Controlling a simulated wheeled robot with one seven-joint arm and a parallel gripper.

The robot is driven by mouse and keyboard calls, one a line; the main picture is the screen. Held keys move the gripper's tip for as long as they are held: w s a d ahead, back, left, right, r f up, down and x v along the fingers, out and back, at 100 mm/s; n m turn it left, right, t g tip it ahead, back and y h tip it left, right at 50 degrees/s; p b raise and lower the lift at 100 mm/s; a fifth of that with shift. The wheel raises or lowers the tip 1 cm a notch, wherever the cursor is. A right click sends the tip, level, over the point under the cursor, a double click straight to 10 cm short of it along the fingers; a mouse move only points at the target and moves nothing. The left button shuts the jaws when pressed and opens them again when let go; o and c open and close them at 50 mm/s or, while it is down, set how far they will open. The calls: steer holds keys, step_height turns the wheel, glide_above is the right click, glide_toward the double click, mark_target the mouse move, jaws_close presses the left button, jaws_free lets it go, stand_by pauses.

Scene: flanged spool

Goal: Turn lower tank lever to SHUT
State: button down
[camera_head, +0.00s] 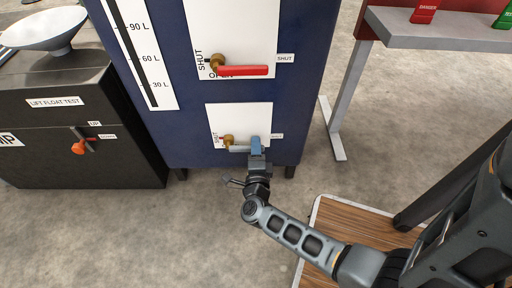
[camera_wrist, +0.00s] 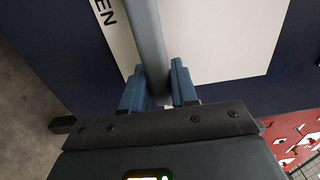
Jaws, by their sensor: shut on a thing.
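The lower tank lever has a brass pivot (camera_head: 228,141) and a grey handle (camera_head: 239,149) on the lower white plate (camera_head: 255,114) of the blue tank. Its handle points right, roughly level, in the head view. My gripper (camera_head: 256,146) is shut on the handle near its outer end. In the wrist view the grey handle (camera_wrist: 148,40) runs between the two blue fingers (camera_wrist: 158,90). A SHUT marking (camera_head: 215,137) stands left of the pivot. A small tag right of the gripper is too small to read. In the wrist view, the letters EN (camera_wrist: 104,12) show beside the handle.
An upper red lever (camera_head: 243,70) with its own SHUT and OPEN markings is above on the tank (camera_head: 306,100). A grey-topped table (camera_head: 440,28) stands right. A wooden platform (camera_head: 335,215) lies below my arm.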

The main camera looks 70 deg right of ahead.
steer(key=shift+f, duration=0.1)
steer(key=c, duration=1)
jaws_free()
steer(key=shift+o, duration=0.2)
steer(key=shift+a, duration=0.1)
steer(key=p+v, duration=0.2)
steer(key=v, duration=0.5)
steer(key=shift+s+a, duration=0.2)
steer(key=shift+a, duration=0.1)
